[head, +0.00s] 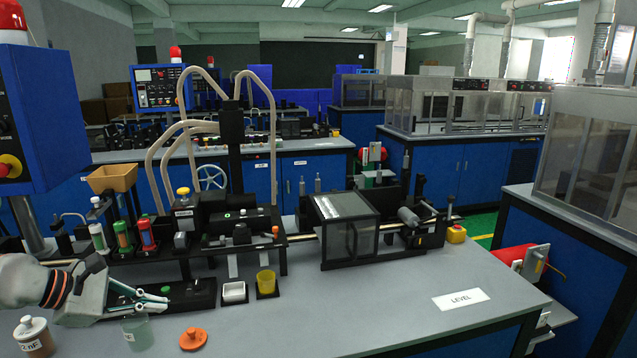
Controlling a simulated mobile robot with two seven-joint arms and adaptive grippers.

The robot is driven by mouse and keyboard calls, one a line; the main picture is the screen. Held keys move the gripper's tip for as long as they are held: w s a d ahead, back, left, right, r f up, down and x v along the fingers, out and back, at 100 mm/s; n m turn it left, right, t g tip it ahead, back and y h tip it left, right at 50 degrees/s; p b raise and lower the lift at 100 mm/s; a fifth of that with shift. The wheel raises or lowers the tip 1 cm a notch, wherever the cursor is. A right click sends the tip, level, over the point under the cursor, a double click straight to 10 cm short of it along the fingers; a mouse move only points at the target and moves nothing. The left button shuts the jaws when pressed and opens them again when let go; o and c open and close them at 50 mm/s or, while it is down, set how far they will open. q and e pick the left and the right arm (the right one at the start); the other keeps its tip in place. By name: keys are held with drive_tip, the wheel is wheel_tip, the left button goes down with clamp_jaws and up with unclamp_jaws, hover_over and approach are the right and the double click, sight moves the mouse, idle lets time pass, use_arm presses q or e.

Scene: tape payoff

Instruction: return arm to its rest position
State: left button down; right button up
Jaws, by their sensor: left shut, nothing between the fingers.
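My left arm comes in from the left edge, with a white wrist and a black and orange band. My left gripper (163,299) is shut and empty. Its grey-green fingers point right, low over the front left of the workbench (390,305). Below the fingertips stands a translucent greenish cup (137,333). Just behind the fingers is a dark block with a green button (190,295). I cannot tell whether the fingers touch either one. My right gripper is not in view.
A lidded jar (33,336) stands front left, and an orange knobbed lid (193,339) lies right of the cup. A white cup (234,292) and a yellow cup (267,284) stand before the black machine (240,225). The bench's right front is clear except for a LEVEL label (461,299).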

use_arm(q)
drive_tip(key=s+d+r+n+t+h, duration=0.1)
drive_tip(key=d+r+n+t+h, duration=0.2)
drive_tip(key=d, duration=0.4)
drive_tip(key=d+r+n+t+h, duration=0.2)
drive_tip(key=d+r+n+h, duration=0.15)
drive_tip(key=d, duration=0.45)
drive_tip(key=s+a+f+n+t+y, duration=0.25)
drive_tip(key=a+f+n+y, duration=0.4)
drive_tip(key=n, duration=0.85)
drive_tip(key=s+a+f+n+t+y, duration=0.3)
drive_tip(key=a+n+y, duration=0.6)
drive_tip(key=n, duration=0.7)
drive_tip(key=s+a+f+n+g+y, duration=0.25)
drive_tip(key=s+f+n+g, duration=0.7)
drive_tip(key=s+f, duration=0.85)
drive_tip(key=w+d+f+n+t+h, duration=0.1)
drive_tip(key=d+f+t+h, duration=0.1)
drive_tip(key=d+f+h, duration=0.5)
drive_tip(key=d+f, duration=0.6)
drive_tip(key=d, duration=0.3)
drive_tip(key=shift+w+d+f+n, duration=0.2)
drive_tip(key=shift+d+f+n, duration=0.1)
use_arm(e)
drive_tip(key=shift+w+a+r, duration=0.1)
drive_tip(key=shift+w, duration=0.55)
